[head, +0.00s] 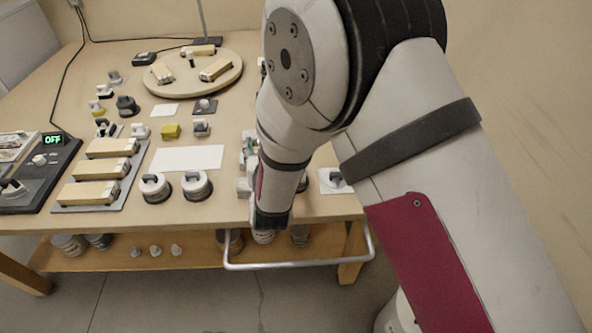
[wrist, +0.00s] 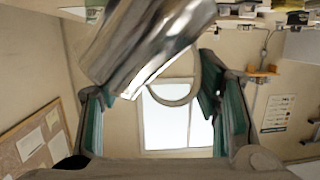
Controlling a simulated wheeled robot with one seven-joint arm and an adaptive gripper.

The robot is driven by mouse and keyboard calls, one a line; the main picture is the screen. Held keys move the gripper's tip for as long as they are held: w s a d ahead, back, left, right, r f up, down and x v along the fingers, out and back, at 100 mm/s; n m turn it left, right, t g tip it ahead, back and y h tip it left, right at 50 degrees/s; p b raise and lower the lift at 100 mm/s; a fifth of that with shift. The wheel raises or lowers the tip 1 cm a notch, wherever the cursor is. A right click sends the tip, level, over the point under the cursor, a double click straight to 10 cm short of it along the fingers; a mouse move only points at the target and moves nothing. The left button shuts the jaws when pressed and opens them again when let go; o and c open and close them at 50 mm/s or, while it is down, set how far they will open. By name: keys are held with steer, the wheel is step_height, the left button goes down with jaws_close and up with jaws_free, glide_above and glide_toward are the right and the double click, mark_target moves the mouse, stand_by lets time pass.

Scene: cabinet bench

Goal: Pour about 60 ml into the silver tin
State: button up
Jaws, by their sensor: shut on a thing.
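A shiny metal vessel with a loop handle (wrist: 150,40) fills the upper middle of the wrist view, tilted in that picture. My gripper (wrist: 165,105) has its teal-padded fingers on either side of the handle and is shut on the vessel. The exact contact is hard to see. In the head view my arm hides most of the gripper and the vessel at the table's front edge. I cannot make out a separate silver tin in either view, nor any liquid.
Two white-and-dark lidded pots (head: 196,186) stand left of my arm near the front edge. A white sheet (head: 188,158), a tray of wooden blocks (head: 137,184) and a round board (head: 228,82) lie on the table. A rail (head: 300,265) runs along the front.

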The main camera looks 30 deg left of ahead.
steer(key=shift+w+d+f+m, duration=0.15)
steer(key=shift+w+d+m, duration=0.1)
steer(key=shift+m, duration=0.05)
steer(key=shift+d+r+m+y+b, duration=0.1)
steer(key=shift+r+m+y+b, duration=0.2)
steer(key=shift+r+m, duration=0.15)
steer(key=shift+d+r, duration=0.1)
steer(key=shift+r, duration=0.05)
steer(key=shift+w+m, duration=0.1)
steer(key=shift+m, duration=0.15)
steer(key=shift+w+d+f+m+y+b, duration=0.2)
steer(key=shift+d+f+m+y+b, duration=0.15)
steer(key=shift+m+b, duration=0.45)
steer(key=shift+w+d+r+m+y+b, duration=0.15)
steer(key=shift+d+r+m+y+b, duration=0.15)
steer(key=shift+r+m+b, duration=0.2)
steer(key=shift+w+d+f+m+y+b, duration=0.35)
steer(key=shift+f+m+b, duration=0.3)
steer(key=shift+b, duration=0.8)
stand_by(0.4)
steer(key=shift+d+r+m+g+b, duration=0.2)
steer(key=shift+m+g+b, duration=0.1)
steer(key=shift+m, duration=0.05)
